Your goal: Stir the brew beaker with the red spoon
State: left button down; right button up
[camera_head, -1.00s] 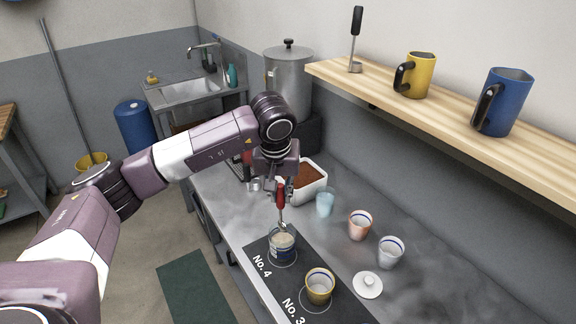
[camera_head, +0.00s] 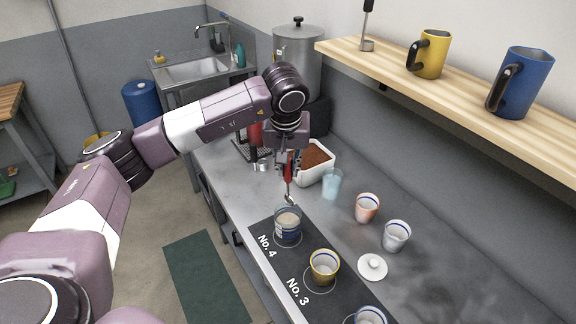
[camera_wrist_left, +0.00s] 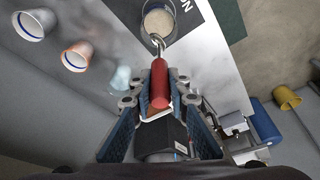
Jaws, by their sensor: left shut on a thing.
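The brew beaker (camera_head: 288,230) is a clear vessel with a blue band and pale beige contents, standing upright on the No. 4 spot of the dark mat. It also shows at the top of the left wrist view (camera_wrist_left: 157,20). My left gripper (camera_head: 289,162) is shut on the handle of the red spoon (camera_head: 289,169), which points down. The spoon's metal end is at the beaker's far rim in the head view, and appears at the rim in the left wrist view (camera_wrist_left: 158,43). I cannot tell whether it is inside. My right gripper is not in view.
A turquoise cup (camera_head: 332,183), a pink cup (camera_head: 367,208), a white cup (camera_head: 396,236) and a white lid (camera_head: 372,267) are to the right. A container of brown grounds (camera_head: 316,160) is behind. A wooden shelf (camera_head: 450,87) overhangs the right.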

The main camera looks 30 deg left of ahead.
aim_at(287, 196)
pick_arm(q)
notch_tip(287, 196, down, 4)
jog(key=shift+r+b, duration=0.25)
jog(key=shift+b, duration=0.95)
notch_tip(287, 196, down, 8)
jog(key=b, duration=0.6)
jog(key=shift+r, duration=0.15)
